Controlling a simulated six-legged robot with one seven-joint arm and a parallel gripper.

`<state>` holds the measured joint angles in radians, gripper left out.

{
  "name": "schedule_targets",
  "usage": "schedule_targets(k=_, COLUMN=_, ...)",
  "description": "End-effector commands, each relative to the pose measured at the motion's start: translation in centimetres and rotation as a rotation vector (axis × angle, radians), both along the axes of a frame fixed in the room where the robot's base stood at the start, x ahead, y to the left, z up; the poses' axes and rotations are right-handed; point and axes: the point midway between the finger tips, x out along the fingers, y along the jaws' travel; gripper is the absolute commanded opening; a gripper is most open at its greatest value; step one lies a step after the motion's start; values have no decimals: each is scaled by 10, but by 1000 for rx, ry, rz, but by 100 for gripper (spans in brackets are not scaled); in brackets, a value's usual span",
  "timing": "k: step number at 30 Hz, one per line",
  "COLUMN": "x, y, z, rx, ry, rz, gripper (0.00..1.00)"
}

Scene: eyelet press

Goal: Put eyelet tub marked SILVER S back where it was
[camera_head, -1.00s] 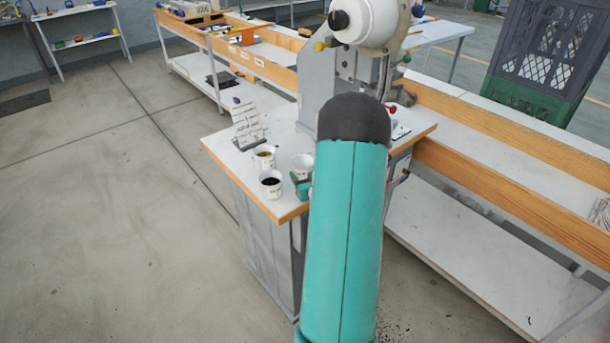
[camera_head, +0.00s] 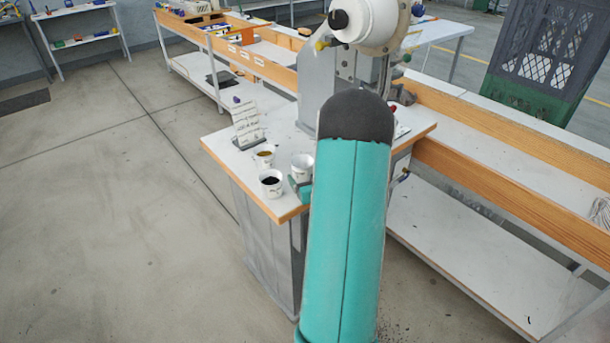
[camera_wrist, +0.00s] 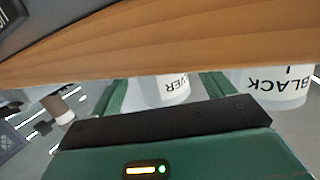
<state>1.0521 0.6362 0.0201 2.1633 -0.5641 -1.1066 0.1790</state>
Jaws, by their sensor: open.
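The silver tub (camera_head: 302,168) is a white cup on the near part of the press table, beside my arm. In the wrist view, the silver tub (camera_wrist: 168,90) shows the letters "VER" upside down and stands between my two green fingers. The rest of its label is hidden. My gripper (camera_wrist: 165,92) is open around it, with a finger on each side. In the head view only a green bit of my gripper (camera_head: 300,188) shows; my arm hides the rest. Whether the tub touches the table is not clear.
A tub with black contents (camera_head: 271,183), marked BLACK in the wrist view (camera_wrist: 284,84), stands close by to the left. A tub with golden contents (camera_head: 263,159) is behind it. A sign card (camera_head: 246,122) and the eyelet press (camera_head: 365,30) stand farther back.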

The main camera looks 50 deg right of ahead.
Motion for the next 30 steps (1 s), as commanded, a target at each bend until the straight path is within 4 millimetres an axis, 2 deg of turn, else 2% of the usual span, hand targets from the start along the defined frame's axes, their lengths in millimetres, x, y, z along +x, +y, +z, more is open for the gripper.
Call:
schedule_targets(k=9, x=-60, y=34, z=12, rx=0, ry=0, rz=-3, gripper=80)
schedule_targets(k=16, x=-84, y=49, z=16, rx=1, ry=1, rz=-2, gripper=80)
schedule_targets(k=24, x=-85, y=51, z=18, rx=-1, ry=4, rz=0, gripper=80)
schedule_targets(k=26, x=-79, y=54, z=22, rx=-5, ry=18, rz=5, gripper=80)
schedule_targets(k=30, x=-50, y=70, z=43, rx=-18, ry=102, rz=22, gripper=80)
